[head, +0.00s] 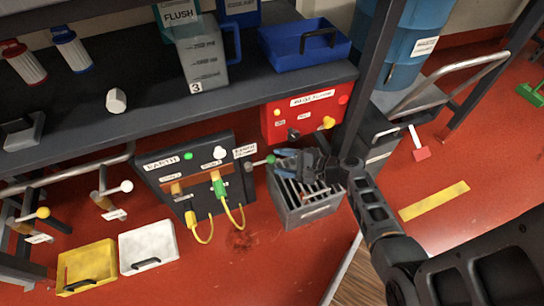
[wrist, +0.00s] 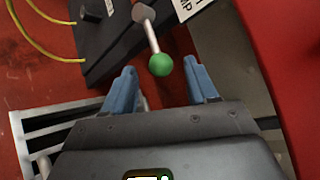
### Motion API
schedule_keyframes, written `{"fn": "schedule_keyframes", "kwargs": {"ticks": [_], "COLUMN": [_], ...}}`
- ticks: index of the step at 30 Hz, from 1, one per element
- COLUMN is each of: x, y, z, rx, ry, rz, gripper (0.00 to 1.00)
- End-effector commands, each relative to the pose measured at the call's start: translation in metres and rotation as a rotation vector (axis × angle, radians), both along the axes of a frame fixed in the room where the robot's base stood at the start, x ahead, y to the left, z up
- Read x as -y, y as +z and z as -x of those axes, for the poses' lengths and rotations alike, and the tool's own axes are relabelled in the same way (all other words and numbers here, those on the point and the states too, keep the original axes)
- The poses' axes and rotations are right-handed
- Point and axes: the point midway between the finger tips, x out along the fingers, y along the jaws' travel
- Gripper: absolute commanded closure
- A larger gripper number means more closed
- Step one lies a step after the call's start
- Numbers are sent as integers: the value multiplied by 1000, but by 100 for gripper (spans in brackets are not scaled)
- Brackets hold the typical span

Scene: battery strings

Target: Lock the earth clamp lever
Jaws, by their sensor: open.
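The earth clamp lever is a short metal rod with a green ball knob (head: 270,159) on the right side of the black earth panel (head: 165,174). In the wrist view the lever rod (wrist: 152,37) runs from a grey pivot down to the green ball. My gripper (head: 286,157) is open, with its blue fingers pointing at the lever from the right in the head view. In the wrist view the fingers (wrist: 161,70) stand either side of the ball, apart from it. The ball appears at the fingertips; its exact depth is hard to tell.
A grey slatted crate (head: 307,212) stands on the floor below my gripper. A red box (head: 305,112) hangs above, under the dark bench (head: 240,97). Yellow-green cables (head: 232,214) hang from the panel. Yellow (head: 87,265) and white (head: 148,246) bins are at lower left.

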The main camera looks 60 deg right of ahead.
Motion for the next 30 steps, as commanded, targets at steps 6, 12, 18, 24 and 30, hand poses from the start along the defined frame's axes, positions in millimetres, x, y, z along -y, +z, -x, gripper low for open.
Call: {"fn": "schedule_keyframes", "kwargs": {"ticks": [6,12,18,24,30], "x": [2,3,3,1,-35], "y": [5,4,4,4,-18], "z": [14,14,14,15,38], "rx": [0,0,0,-3,-104], "ry": [1,1,0,1,41], "rz": [0,0,0,2,115], "gripper": [42,42,42,42,42]}}
